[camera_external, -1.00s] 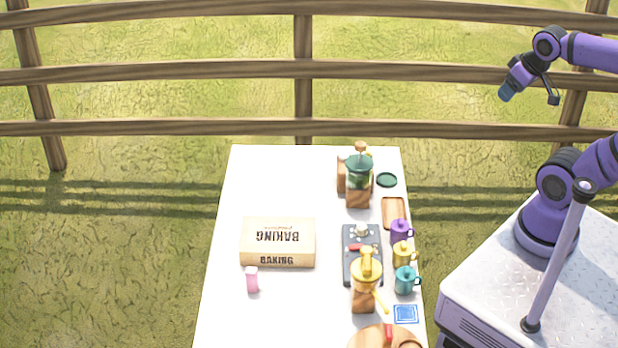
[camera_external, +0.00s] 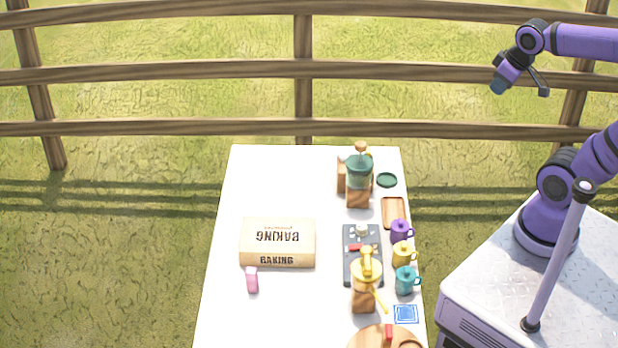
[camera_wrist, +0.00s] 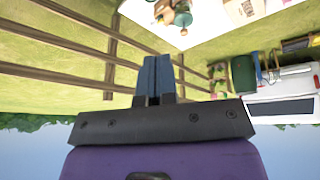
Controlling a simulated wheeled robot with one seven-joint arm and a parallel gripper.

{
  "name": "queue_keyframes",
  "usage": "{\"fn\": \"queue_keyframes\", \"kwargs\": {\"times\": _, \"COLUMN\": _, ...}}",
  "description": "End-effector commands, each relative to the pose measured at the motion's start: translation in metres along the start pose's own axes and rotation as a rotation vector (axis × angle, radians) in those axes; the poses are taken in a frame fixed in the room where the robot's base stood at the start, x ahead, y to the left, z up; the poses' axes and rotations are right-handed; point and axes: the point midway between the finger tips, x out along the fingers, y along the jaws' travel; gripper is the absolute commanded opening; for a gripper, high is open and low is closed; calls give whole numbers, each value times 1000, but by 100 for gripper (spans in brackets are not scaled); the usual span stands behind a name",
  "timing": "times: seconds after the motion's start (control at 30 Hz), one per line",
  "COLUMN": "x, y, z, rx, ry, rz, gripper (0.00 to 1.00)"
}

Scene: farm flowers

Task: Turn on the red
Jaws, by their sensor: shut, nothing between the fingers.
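A dark grey panel (camera_external: 349,268) lies on the white table, toward its right side. A small red part (camera_external: 354,247) shows on the panel, with a small yellow part (camera_external: 367,250) to its right. Whether the red part is on or off cannot be told. A yellow-topped grinder-like jar (camera_external: 364,290) hides the panel's near right corner. My gripper (camera_external: 497,88) is raised at the upper right, well away from the table and panel. In the wrist view its fingers (camera_wrist: 157,75) are together, with nothing held.
A baking box (camera_external: 278,255) and a pink item (camera_external: 252,280) stand left of the panel. Purple (camera_external: 400,231), yellow (camera_external: 403,253) and teal (camera_external: 405,280) mugs line its right. A green-topped jar (camera_external: 358,180) stands behind. The table's left side is mostly clear.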

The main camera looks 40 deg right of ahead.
Motion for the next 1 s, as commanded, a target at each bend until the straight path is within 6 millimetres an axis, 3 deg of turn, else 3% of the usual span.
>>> {"fn": "queue_keyframes", "kwargs": {"times": 0.5, "x": 70, "y": -38, "z": -85, "rx": -576, "ry": -140, "rz": -67, "gripper": 0}}
{"fn": "queue_keyframes", "kwargs": {"times": 1.0, "x": 167, "y": -106, "z": -139, "rx": -1133, "ry": -242, "rz": -189, "gripper": 0}}
